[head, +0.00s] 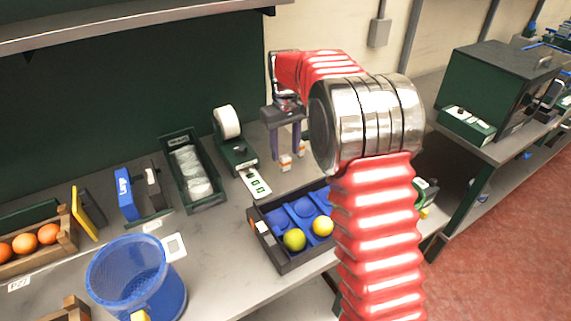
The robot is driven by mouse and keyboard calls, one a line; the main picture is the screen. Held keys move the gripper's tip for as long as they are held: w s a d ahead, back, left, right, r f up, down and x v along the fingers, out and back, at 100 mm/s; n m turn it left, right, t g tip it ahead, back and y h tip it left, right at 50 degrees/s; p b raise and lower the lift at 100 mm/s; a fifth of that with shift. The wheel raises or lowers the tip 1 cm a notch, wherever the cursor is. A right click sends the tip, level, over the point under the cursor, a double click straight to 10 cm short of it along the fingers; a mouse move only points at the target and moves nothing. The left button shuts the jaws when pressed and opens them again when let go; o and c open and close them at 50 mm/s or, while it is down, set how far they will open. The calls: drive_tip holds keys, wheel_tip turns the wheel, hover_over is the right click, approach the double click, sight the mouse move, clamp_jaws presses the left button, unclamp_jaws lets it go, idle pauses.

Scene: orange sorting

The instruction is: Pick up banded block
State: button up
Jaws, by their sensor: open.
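My gripper (292,160) is at the upper middle of the head view, fingers pointing down over the back of the grey bench, right of the label printer. Its two fingers are apart, so it is open. Small white and orange patches show at both fingertips; I cannot tell whether they are finger pads or part of a block. I cannot clearly pick out a banded block. My red arm hides part of the bench on the right.
A black tray (286,262) with blue cups holds two yellow-green fruits. Left of it are a label printer (238,150), a dark green bin (205,205) of clear packets, a blue mesh basket (135,270) and a wooden crate (55,258) of oranges.

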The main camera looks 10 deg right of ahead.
sight(286, 157)
drive_tip(key=shift+d+f, duration=0.15)
drive_tip(key=shift+f, duration=2.45)
drive_tip(key=c, duration=1.1)
drive_tip(key=shift+r, duration=0.1)
drive_tip(key=shift+c, duration=0.2)
wheel_tip(286, 157, up, 10)
drive_tip(key=shift+f, duration=0.1)
